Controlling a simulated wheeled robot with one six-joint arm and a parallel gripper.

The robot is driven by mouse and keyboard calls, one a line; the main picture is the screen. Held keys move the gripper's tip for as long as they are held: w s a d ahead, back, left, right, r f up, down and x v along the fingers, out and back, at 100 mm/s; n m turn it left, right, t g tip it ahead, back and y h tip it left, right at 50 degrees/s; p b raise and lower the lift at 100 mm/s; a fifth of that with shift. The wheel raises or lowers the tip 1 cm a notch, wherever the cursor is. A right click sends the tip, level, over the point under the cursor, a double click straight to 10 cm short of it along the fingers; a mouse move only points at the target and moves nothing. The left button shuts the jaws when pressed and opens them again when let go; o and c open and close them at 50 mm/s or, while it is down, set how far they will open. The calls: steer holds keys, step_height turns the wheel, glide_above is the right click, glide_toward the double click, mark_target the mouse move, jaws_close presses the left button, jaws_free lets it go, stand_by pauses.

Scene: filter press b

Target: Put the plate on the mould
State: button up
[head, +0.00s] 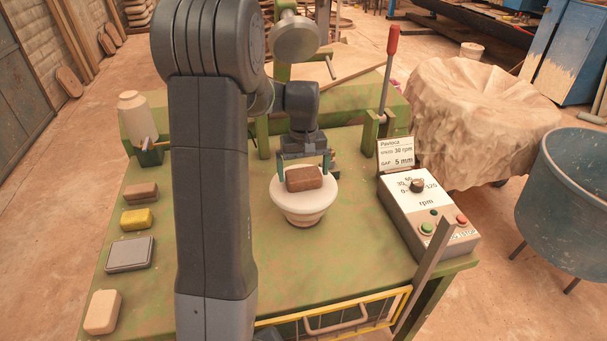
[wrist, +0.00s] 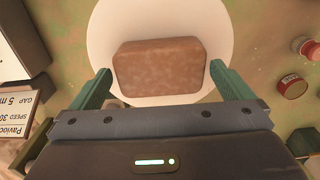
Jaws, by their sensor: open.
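A pale round mould (head: 304,203) with a wide flat top and a narrower body stands on the green table; the wrist view shows its top as a white disc (wrist: 160,20). I cannot tell whether that disc is a separate plate. A brown block (head: 305,178) lies flat on the disc; it also shows in the wrist view (wrist: 158,67). My gripper (wrist: 160,69) is open, its two green fingers on either side of the block with a visible gap at each side. A flat grey plate-like slab (head: 130,254) lies at the table's left.
Brown (head: 141,193), yellow (head: 138,219) and beige (head: 102,312) blocks line the left edge. A control box (head: 429,211) and a red-handled lever (head: 390,70) stand right of the mould. Small red tins (wrist: 292,86) are near the gripper.

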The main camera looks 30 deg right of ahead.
mark_target(304, 183)
step_height(304, 183, up, 10)
steer(key=shift+r, duration=0.25)
steer(key=shift+c, duration=0.4)
stand_by(1.0)
